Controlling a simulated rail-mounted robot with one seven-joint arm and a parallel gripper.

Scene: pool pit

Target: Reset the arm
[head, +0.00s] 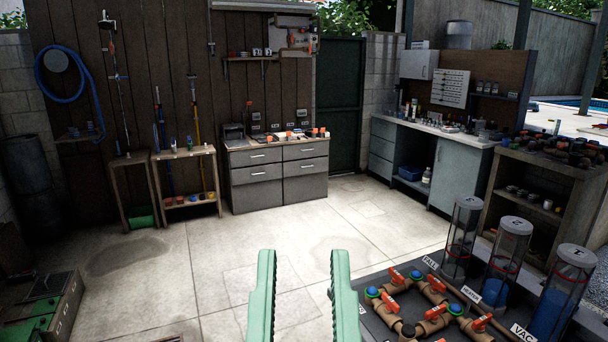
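My gripper (303,262) shows at the bottom middle of the head view. Its two pale green fingers point up in the picture and stand well apart, with nothing between them. Pale concrete floor shows through the gap. The fingers are just left of a dark bench (380,266) with pipework. The rest of my arm is below the picture's edge and hidden.
Brown pipes with orange-handled valves (437,284) and clear cylinders (508,250) stand on the bench at lower right. A green machine (40,310) is at lower left. Grey drawers (278,177) stand at the back. The concrete floor (200,260) between is clear.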

